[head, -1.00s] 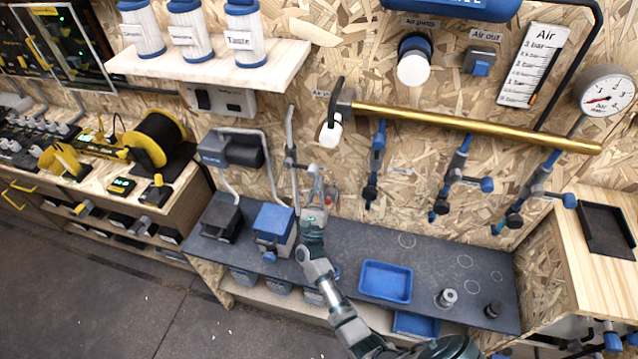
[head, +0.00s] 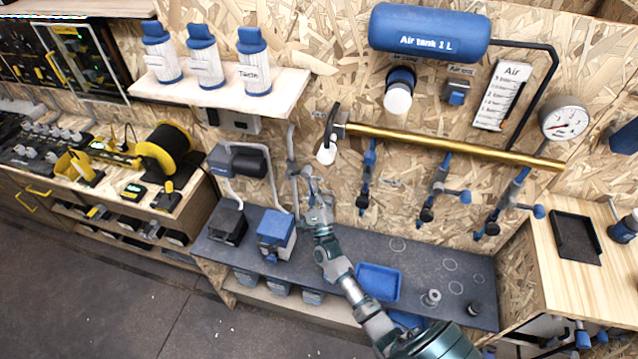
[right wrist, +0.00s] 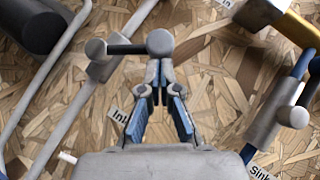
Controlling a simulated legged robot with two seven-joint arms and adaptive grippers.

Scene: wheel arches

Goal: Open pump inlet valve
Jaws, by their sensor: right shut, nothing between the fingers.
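The inlet valve (head: 294,167) sits on a thin grey upright pipe on the chipboard wall. In the right wrist view, its handle (right wrist: 126,48) is a dark crossbar with round grey ends. My left gripper is out of view.
A brass pipe (head: 450,147) with several blue-handled valves runs right of the gripper. A white-tipped fitting (head: 327,153) is close above it. Black and blue boxes (head: 275,230) and a blue tray (head: 378,282) stand on the dark bench below. The wall right of the gripper has bare patches.

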